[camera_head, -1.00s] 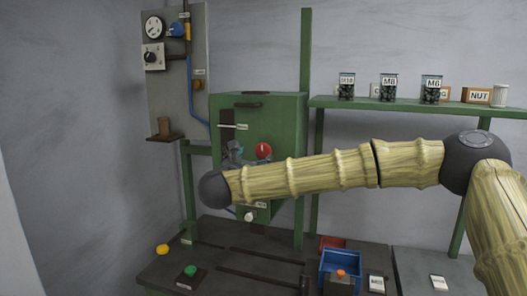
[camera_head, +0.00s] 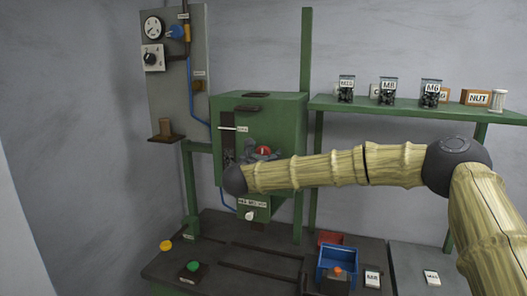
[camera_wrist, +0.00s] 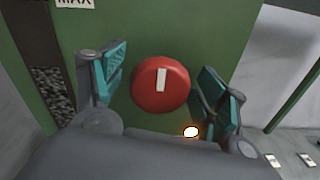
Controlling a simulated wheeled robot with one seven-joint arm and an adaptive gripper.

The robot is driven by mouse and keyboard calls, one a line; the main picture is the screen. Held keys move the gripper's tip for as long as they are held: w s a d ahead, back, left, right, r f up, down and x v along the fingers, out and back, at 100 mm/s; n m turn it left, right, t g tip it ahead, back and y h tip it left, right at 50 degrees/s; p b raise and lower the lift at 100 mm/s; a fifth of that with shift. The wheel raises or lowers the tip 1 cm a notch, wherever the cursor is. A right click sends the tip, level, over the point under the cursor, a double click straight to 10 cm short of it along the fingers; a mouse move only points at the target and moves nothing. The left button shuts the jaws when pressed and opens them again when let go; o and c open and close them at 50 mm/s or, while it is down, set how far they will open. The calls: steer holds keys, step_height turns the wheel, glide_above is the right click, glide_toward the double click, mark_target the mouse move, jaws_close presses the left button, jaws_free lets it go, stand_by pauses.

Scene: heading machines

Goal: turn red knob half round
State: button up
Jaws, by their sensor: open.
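The red knob (camera_wrist: 144,88) is a round disc with a white bar mark standing nearly upright, on the front of the green machine box. My gripper (camera_wrist: 158,84) is open in the wrist view, with one teal-padded finger on each side of the knob. Gaps show between the pads and the knob, so it does not grip it. In the head view the knob (camera_head: 263,150) shows just above my arm, partly covered by it, and my gripper (camera_head: 262,155) is at the box front.
The green box (camera_head: 275,112) stands over a dark bench with a yellow button (camera_head: 166,245), a green button (camera_head: 193,266) and a blue bin (camera_head: 338,258). A white knob (camera_head: 250,215) sits below. A shelf with labelled jars is at the right.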

steer(key=c, duration=1)
steer(key=shift+c, duration=0.2)
